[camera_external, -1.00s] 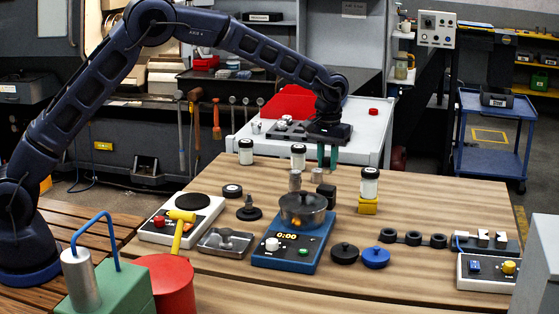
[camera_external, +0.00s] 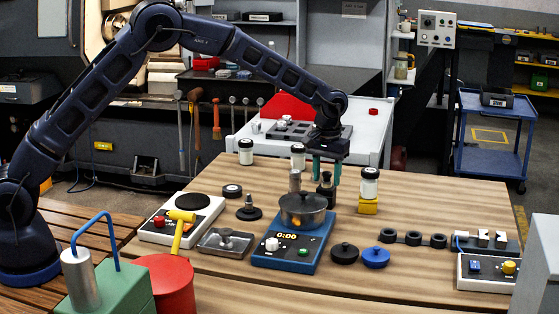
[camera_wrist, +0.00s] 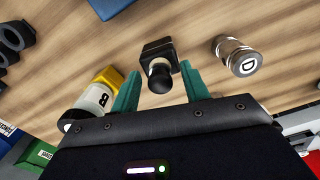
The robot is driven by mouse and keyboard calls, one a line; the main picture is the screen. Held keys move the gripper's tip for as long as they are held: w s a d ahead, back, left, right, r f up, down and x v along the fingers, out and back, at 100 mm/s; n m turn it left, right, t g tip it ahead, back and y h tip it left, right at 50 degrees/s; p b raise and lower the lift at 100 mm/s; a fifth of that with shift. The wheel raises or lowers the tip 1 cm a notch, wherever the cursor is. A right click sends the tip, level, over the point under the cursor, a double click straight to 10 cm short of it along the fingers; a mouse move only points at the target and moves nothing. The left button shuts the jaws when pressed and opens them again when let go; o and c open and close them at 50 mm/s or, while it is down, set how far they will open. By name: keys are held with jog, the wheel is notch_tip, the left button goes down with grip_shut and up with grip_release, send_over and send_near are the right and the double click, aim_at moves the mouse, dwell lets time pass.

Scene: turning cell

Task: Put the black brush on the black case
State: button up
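The black case (camera_wrist: 157,48) is a small block on the wooden table, behind the pot in the external view (camera_external: 327,196). The black brush, with a rounded knob end (camera_wrist: 158,77), appears upright on top of the case. It also shows in the external view (camera_external: 326,178). My gripper (camera_external: 326,172) points down over the case with its teal fingers on either side of the brush. In the wrist view my gripper (camera_wrist: 160,85) shows gaps between the fingers and the knob, so it looks open. The contact between brush and case is partly hidden.
A metal cylinder marked D (camera_wrist: 237,56) stands close by. A jar on a yellow block (camera_external: 368,190) is on the case's right. A pot (camera_external: 302,211) on a blue scale (camera_external: 290,253) stands in front. The table to the right rear is clear.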

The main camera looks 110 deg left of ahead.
aim_at(327, 172)
notch_tip(327, 172, up, 12)
jog(key=shift+r, duration=0.15)
dwell(0.5)
